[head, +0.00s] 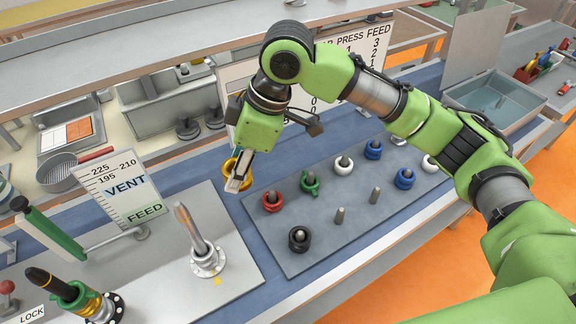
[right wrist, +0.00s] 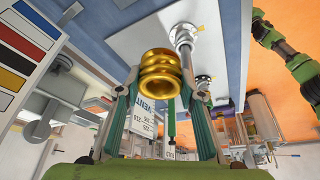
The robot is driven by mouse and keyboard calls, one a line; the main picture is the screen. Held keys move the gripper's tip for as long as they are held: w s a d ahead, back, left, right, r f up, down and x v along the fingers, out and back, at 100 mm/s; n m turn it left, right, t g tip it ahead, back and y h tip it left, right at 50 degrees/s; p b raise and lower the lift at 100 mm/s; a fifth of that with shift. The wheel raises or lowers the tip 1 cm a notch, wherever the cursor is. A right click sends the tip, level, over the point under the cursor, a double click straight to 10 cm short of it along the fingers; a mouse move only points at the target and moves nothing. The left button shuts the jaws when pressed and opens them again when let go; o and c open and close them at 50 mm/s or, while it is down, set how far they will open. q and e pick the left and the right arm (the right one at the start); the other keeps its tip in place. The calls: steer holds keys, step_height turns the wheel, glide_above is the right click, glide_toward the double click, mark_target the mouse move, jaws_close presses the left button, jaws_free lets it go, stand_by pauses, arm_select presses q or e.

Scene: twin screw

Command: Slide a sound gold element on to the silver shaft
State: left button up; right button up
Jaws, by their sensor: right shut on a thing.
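My right gripper (head: 238,182) is shut on a ribbed gold element (head: 231,167), which it holds above the blue bench mat between the plate and the peg board. The gold element (right wrist: 160,74) sits between the fingertips in the right wrist view. The bare silver shaft (head: 190,228) stands on a round flange on the grey plate, to the left of and apart from the held element. Its flange (right wrist: 183,36) shows beyond the element in the right wrist view. A second, dark-tipped shaft (head: 42,278) at lower left carries green and gold pieces. My left gripper is not in view.
A grey peg board (head: 330,245) holds red, green, white, blue and black elements, with two bare pegs. A VENT/FEED sign (head: 124,192) stands behind the silver shaft. A dark green bar (head: 52,236) is left of it. A shelf edge crosses the top.

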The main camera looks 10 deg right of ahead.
steer(key=shift+n+g, duration=0.3)
steer(key=shift+n, duration=0.6)
steer(key=s+a+r, duration=0.1)
steer(key=a+r, duration=0.1)
steer(key=a, duration=0.1)
steer(key=s+a+r+p, duration=0.1)
steer(key=s+a+r, duration=0.1)
steer(key=a+r, duration=0.1)
steer(key=s+a+r+p, duration=0.1)
steer(key=a+r, duration=0.1)
steer(key=a, duration=0.2)
steer(key=shift+s+a+r, duration=0.15)
steer(key=shift+s+a, duration=0.1)
steer(key=shift+a, duration=0.1)
steer(key=shift+s+a+r+p, duration=0.2)
steer(key=shift+s+a+p, duration=0.1)
steer(key=shift+a, duration=0.1)
steer(key=b, duration=0.5)
glide_above(195, 236)
steer(key=w, duration=0.1)
steer(key=shift+d+x, duration=0.25)
steer(key=shift+x, duration=0.8)
steer(key=shift+d+x, duration=0.2)
steer(key=shift+x, duration=0.8)
steer(key=shift+f, duration=1.7)
steer(key=shift+f, duration=0.1)
steer(key=shift+f+b, duration=2.5)
steer(key=shift+f, duration=4.35)
steer(key=o, duration=1.4)
